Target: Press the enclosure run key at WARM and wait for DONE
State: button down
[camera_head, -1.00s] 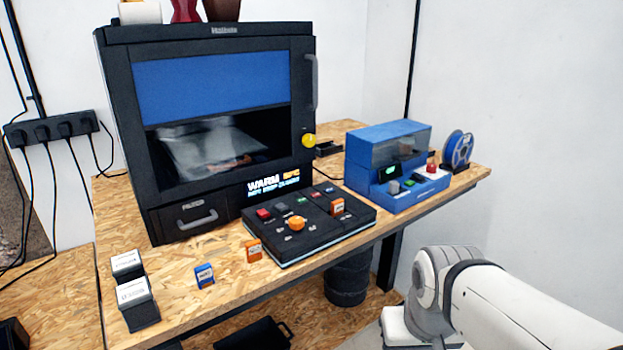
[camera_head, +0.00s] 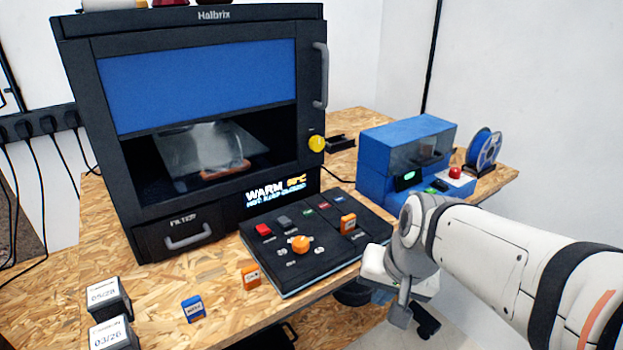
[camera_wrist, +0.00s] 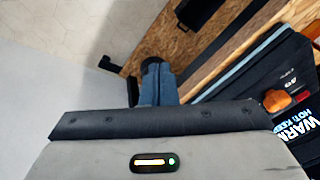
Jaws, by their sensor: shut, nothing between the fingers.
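The black enclosure (camera_head: 160,235) stands on the bench with its display (camera_head: 275,191) lit, reading WARM with an orange temperature and a smaller line beneath. The black control panel (camera_head: 320,268) in front carries a red key (camera_head: 263,230), a grey key (camera_head: 285,221), an orange knob (camera_head: 300,244) and an upright orange tag (camera_head: 348,223). The key labels are too small to read. My gripper (camera_head: 427,325) hangs at the bench's front right, apart from the panel. In the wrist view my gripper (camera_wrist: 155,70) is shut and empty; the orange knob (camera_wrist: 277,100) shows at right.
A blue machine (camera_head: 405,140) with a red button and a blue spool (camera_head: 484,150) stand right of the panel. A blue tag (camera_head: 192,308), an orange tag (camera_head: 251,277) and labelled boxes (camera_head: 108,293) sit along the front. A yellow knob (camera_head: 317,143) is on the enclosure.

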aim_at(312, 216)
jog(key=w+a+r+m+y+p, duration=0.1)
jog(key=w+a+r+m, duration=0.1)
jog(key=w+r, duration=0.1)
jog(key=w+a+r+m+t+y+p, duration=0.1)
jog(key=w+a+r+m+p, duration=0.1)
jog(key=w, duration=0.3)
jog(key=w+a+r+m+y+p, duration=0.1)
jog(key=w+a+r+m+p, duration=0.1)
jog(key=w+a+r+m, duration=0.1)
jog(key=shift+w+a+r+m+t, duration=0.35)
jog(key=shift+w+r+m, duration=0.25)
jog(key=shift+w+r, duration=0.15)
jog(key=w+a+r+m+t+y+p, duration=0.1)
jog(key=w+a+r+m+y+p, duration=0.1)
jog(key=w+m, duration=0.4)
notch_tip(312, 216, up, 2)
jog(key=shift+w+a+r+m+t+p, duration=0.2)
jog(key=shift+w+a+m+t+p, duration=0.35)
jog(key=shift+w+a, duration=0.7)
jog(key=shift+d+f, duration=0.1)
notch_tip(312, 216, down, 9)
jog(key=b, duration=0.7)
jog(key=shift+b, duration=0.35)
jog(key=shift+r, duration=0.2)
jog(key=shift+f, duration=0.15)
jog(key=shift+f+b, duration=0.3)
jog(key=shift+b, duration=0.1)
